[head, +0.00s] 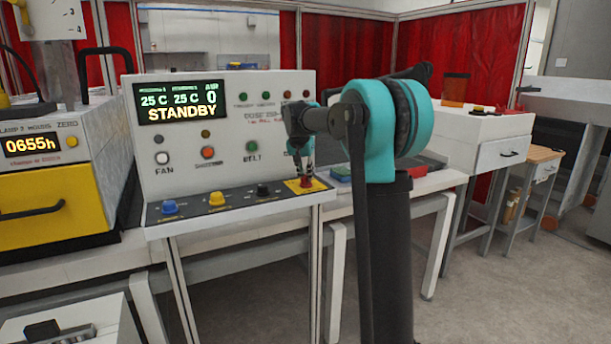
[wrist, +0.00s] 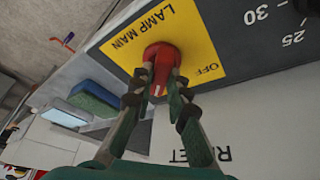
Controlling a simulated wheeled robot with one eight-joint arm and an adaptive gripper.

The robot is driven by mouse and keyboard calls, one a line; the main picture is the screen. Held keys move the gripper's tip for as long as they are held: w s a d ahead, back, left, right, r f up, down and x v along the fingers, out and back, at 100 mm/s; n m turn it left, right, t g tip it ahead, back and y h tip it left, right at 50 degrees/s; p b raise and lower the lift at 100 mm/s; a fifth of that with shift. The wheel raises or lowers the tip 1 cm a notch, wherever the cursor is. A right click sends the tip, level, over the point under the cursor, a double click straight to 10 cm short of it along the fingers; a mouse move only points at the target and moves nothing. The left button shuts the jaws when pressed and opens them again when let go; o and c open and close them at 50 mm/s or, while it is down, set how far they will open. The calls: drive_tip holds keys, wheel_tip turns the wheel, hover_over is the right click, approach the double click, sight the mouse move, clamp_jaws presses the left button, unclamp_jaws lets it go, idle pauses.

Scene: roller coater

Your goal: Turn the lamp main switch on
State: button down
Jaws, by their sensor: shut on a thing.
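The lamp main switch (wrist: 160,62) is a red rotary knob on a yellow plate (wrist: 203,48) marked LAMP MAIN and OFF in the wrist view. A pale line on the knob points toward the bottom of that view, away from the lettering. My gripper (wrist: 163,88) is shut on the knob, one finger on each side. In the head view my gripper (head: 307,178) reaches down to the red knob (head: 305,182) at the right end of the sloping console. The fingers hide part of the knob.
The console panel (head: 215,110) shows STANDBY on its display (head: 180,101). Blue (head: 169,207), yellow (head: 217,198) and black (head: 263,190) knobs line the sloping ledge left of my gripper. Blue and green blocks (wrist: 95,100) lie beyond the console edge.

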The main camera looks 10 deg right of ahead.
drive_tip(key=c, duration=1.5)
unclamp_jaws()
drive_tip(key=shift+r, duration=0.1)
drive_tip(key=v, duration=1.1)
drive_tip(key=shift+s+r, duration=0.2)
drive_tip(key=shift+r, duration=0.2)
drive_tip(key=shift+f, duration=0.1)
drive_tip(key=s+d+f+n, duration=0.2)
drive_tip(key=s+f, duration=1)
drive_tip(key=s+d+f+n+y, duration=0.1)
drive_tip(key=s+d+f, duration=0.1)
drive_tip(key=s+f, duration=0.9)
drive_tip(key=s+d+f+n+y, duration=0.1)
drive_tip(key=s+d+f+n, duration=0.1)
drive_tip(key=s+f, duration=1)
drive_tip(key=shift+s+d+f+n, duration=0.15)
drive_tip(key=shift+s, duration=0.5)
drive_tip(key=shift+s+d+f+n, duration=0.15)
drive_tip(key=shift+s, duration=0.5)
